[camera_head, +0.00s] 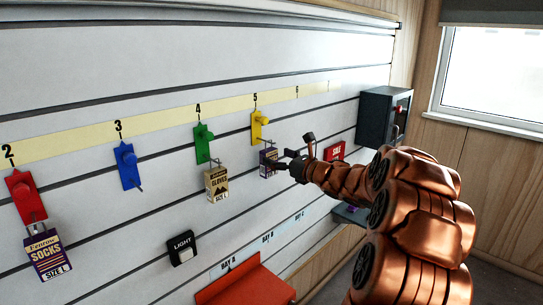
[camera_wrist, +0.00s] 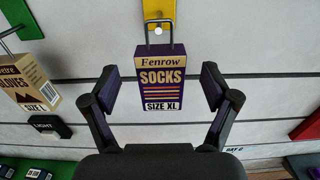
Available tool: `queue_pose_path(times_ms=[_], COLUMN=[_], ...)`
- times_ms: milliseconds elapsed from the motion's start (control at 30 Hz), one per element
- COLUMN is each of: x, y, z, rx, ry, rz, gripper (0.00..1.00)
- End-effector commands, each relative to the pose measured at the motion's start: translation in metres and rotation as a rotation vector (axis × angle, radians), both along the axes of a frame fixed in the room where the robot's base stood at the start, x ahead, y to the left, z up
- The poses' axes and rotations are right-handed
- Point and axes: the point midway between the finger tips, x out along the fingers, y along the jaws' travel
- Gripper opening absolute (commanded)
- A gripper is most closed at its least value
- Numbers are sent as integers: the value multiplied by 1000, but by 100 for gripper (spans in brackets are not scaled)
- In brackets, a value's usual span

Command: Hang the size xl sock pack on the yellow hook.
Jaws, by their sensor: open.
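The purple size XL sock pack (camera_wrist: 163,75) faces the wrist camera, upright, below the yellow hook (camera_wrist: 159,12). Its wire loop rises to the hook's pale tip and appears to hang on it. In the head view the pack (camera_head: 267,164) is below the yellow hook (camera_head: 259,124), under number 5, partly hidden by my gripper (camera_head: 291,161). My gripper is open. In the wrist view its two fingers (camera_wrist: 159,88) stand to the left and right of the pack, with visible gaps on both sides.
A gloves pack (camera_head: 217,184) hangs from the green hook (camera_head: 202,143) to the left. The blue hook (camera_head: 127,165) is empty. The red hook (camera_head: 25,196) holds a size L sock pack (camera_head: 50,258). A light switch (camera_head: 182,247), red tray (camera_head: 245,286) and dark cabinet (camera_head: 376,116) are nearby.

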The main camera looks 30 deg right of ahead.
Motion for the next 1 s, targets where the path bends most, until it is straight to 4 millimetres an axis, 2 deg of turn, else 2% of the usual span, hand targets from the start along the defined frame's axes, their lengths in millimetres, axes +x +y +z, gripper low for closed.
queue_pose_path(times_ms=[300, 500, 700, 1000], x=[-45, -66, -76, -75], y=[-12, -17, -18, -18], z=[0, -1, 0, 0], rx=[0, 0, 1, 11], ry=[0, 3, 0, 8], rz=[-5, -4, -3, -9], gripper=[86, 86, 86, 86])
